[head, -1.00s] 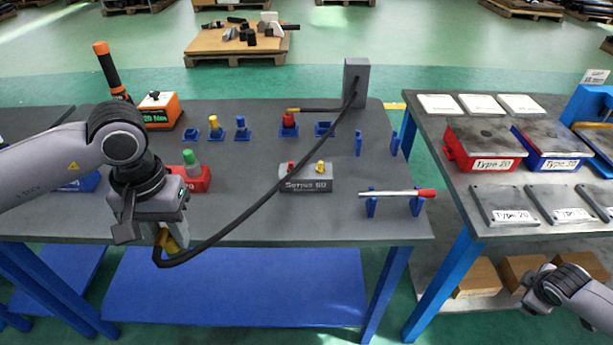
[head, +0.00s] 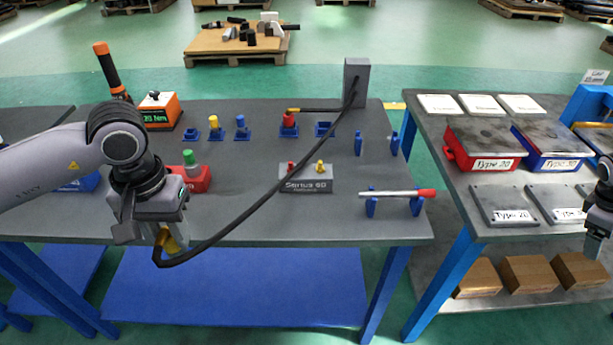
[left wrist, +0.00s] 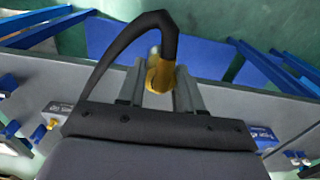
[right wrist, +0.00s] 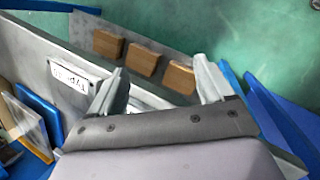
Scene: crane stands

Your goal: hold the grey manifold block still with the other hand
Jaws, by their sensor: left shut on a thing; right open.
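The grey manifold block (head: 306,184), labelled "Series 60", sits upright on the grey table, with a red fitting and a yellow fitting on top. My left gripper (head: 168,238) is shut on the yellow end of a black hose (head: 228,226), in front of and left of the block, near the table's front edge. The yellow hose end (left wrist: 158,75) shows between the fingers in the left wrist view. My right gripper (right wrist: 163,88) is open and empty, far from the block, by the right-hand table. In the head view it is partly cut off at the right edge.
The hose runs to a grey post (head: 355,80) at the back and passes in front of the block. A metal rod with a red end (head: 398,193) lies on blue stands to the right.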

